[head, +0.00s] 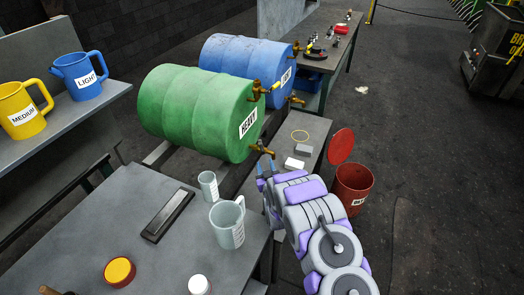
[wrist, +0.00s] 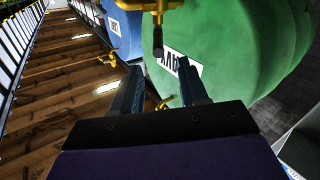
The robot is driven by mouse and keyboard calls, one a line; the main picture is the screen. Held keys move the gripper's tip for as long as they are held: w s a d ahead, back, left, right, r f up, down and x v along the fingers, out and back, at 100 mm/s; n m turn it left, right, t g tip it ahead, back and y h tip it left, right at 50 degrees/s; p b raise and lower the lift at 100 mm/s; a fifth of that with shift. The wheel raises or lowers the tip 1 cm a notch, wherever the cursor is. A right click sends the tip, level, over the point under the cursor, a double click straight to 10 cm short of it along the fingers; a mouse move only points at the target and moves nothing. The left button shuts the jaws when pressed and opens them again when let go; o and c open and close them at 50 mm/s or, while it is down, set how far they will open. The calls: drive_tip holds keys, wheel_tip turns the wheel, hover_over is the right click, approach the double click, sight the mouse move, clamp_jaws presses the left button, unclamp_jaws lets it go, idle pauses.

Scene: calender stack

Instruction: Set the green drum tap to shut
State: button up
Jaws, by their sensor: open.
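The green drum (head: 195,112), labelled HEAVY, lies on its side on a stand. Its lower brass tap (head: 262,148) sticks out low on the front face, and another brass fitting (head: 262,91) sits higher. My gripper (head: 266,172) is just below the lower tap, apart from it as far as I can tell. In the wrist view my gripper (wrist: 160,85) is open, with nothing between its fingers. There the green drum (wrist: 235,50) appears with its label inverted, and a brass tap (wrist: 155,6) with a dark lever lies beyond the fingertips. The lever's exact setting is unclear.
A blue drum (head: 240,62) labelled LIGHT lies behind, with its own brass taps. A red bin (head: 354,185) with a red lid (head: 341,146) stands right of my arm. A grey jug (head: 228,222) and small cup (head: 208,185) stand on the near bench.

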sight(261, 144)
drive_tip(key=x, duration=0.4)
drive_tip(key=b+x, duration=0.1)
drive_tip(key=x, duration=0.4)
drive_tip(key=shift+w+d, duration=0.1)
drive_tip(key=shift+d, duration=0.1)
drive_tip(key=shift+w+a, duration=0.45)
drive_tip(key=shift+w, duration=0.15)
drive_tip(key=shift+w+d, duration=0.1)
drive_tip(key=shift+d, duration=0.3)
drive_tip(key=shift+a, duration=0.25)
clamp_jaws()
